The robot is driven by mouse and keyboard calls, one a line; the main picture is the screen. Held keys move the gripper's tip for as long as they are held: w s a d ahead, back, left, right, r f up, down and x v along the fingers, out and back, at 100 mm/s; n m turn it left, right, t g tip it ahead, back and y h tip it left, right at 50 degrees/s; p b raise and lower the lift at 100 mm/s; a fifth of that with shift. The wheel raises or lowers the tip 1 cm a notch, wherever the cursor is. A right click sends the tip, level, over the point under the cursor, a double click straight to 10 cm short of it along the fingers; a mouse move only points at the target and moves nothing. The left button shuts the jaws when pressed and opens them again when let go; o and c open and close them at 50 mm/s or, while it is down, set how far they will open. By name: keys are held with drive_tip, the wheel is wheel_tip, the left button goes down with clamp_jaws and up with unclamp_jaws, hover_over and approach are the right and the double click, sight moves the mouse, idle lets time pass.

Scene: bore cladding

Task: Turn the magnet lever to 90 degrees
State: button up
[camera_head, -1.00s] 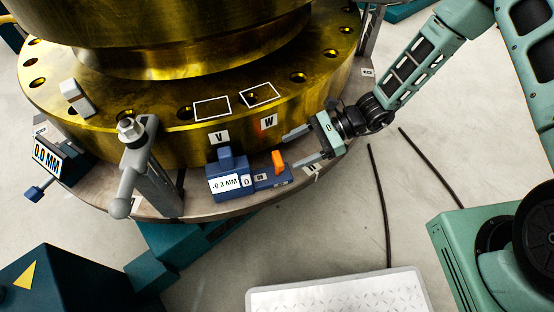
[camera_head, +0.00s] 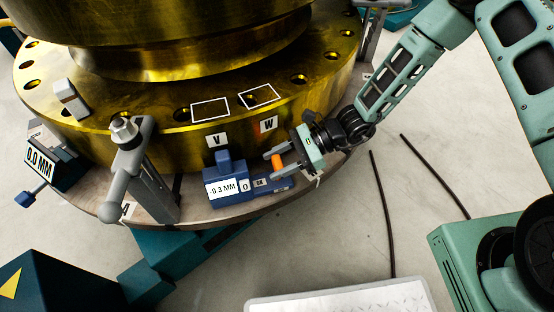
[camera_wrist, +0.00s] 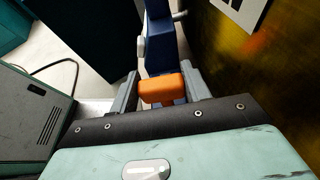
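The magnet lever is a small orange handle (camera_head: 277,160) on the dark blue base of the gauge (camera_head: 226,187), whose display reads -0.3 MM. My gripper (camera_head: 273,164) has its two fingers on either side of the lever. In the wrist view the orange lever (camera_wrist: 161,88) fills the space between the fingers (camera_wrist: 161,86), with no clear gap at either side. The gripper looks shut on it. Part of the lever is hidden behind a finger in the head view.
A large brass flange (camera_head: 110,120) with bolt holes and V and W labels rises behind the gauge. A grey clamp post (camera_head: 143,170) stands left of it, and a second gauge (camera_head: 42,165) reads 0.0 MM. The floor to the right shows two dark cables (camera_head: 383,210).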

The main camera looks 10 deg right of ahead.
drive_tip(key=shift+c, duration=0.8)
drive_tip(key=shift+t, duration=0.3)
drive_tip(key=shift+m+t, duration=1)
drive_tip(key=shift+m, duration=0.2)
drive_tip(key=shift+m+t+p, duration=0.5)
drive_tip(key=shift+t+p, duration=0.1)
drive_tip(key=shift+p, duration=0.05)
drive_tip(key=shift+m+t+p, duration=1)
drive_tip(key=shift+t+p, duration=0.2)
drive_tip(key=shift+p, duration=0.1)
drive_tip(key=shift+m+t+h+p, duration=0.6)
drive_tip(key=shift+m+t+p, duration=0.25)
drive_tip(key=shift+p, duration=0.45)
